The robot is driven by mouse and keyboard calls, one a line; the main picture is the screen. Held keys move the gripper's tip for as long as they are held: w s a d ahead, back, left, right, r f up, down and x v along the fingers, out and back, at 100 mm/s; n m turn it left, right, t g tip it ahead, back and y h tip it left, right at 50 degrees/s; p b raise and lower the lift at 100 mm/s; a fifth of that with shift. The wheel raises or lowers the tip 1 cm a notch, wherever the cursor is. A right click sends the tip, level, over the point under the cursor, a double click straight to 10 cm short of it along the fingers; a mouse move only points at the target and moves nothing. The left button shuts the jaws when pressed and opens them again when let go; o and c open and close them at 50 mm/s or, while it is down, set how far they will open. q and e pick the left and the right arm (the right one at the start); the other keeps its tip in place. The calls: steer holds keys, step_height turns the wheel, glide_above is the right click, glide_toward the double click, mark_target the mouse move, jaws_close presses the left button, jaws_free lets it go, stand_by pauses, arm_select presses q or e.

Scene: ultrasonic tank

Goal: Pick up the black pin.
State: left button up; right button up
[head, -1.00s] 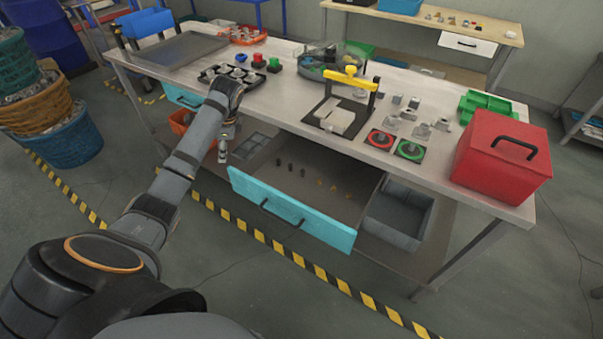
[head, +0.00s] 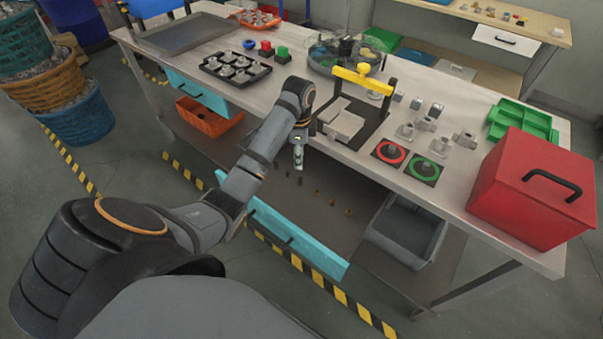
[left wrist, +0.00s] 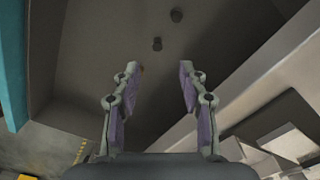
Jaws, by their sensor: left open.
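Small black pins stand in a row on the floor of the open drawer; one black pin (head: 299,181) shows just below my left gripper (head: 298,158) in the head view. In the left wrist view, two dark pins (left wrist: 157,44) (left wrist: 176,15) lie beyond the fingertips of my left gripper (left wrist: 159,75). That gripper is open and empty, pointing down above the drawer. A brass-coloured pin (left wrist: 141,68) is partly hidden by a finger. My right gripper is not in view.
The drawer has a teal front (head: 322,258). Several brass pins (head: 331,202) continue its row to the right. The table edge lies close behind my gripper. A grey bin (head: 405,232) is to the right; a yellow-handled fixture (head: 362,78) stands on the table above.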

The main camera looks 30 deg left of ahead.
arm_select(q)
steer(key=b, duration=0.3)
glide_above(300, 179)
steer(key=f, duration=0.4)
steer(key=shift+w+a+f, duration=0.15)
steer(key=shift+w+a, duration=0.15)
steer(key=shift+w, duration=0.1)
steer(key=shift+f, duration=0.25)
steer(key=shift+s+d+f+b, duration=0.15)
steer(key=shift+f+b, duration=0.45)
step_height(300, 179, down, 4)
steer(key=shift+s+d+r, duration=0.15)
steer(key=shift+r, duration=0.1)
jaws_close()
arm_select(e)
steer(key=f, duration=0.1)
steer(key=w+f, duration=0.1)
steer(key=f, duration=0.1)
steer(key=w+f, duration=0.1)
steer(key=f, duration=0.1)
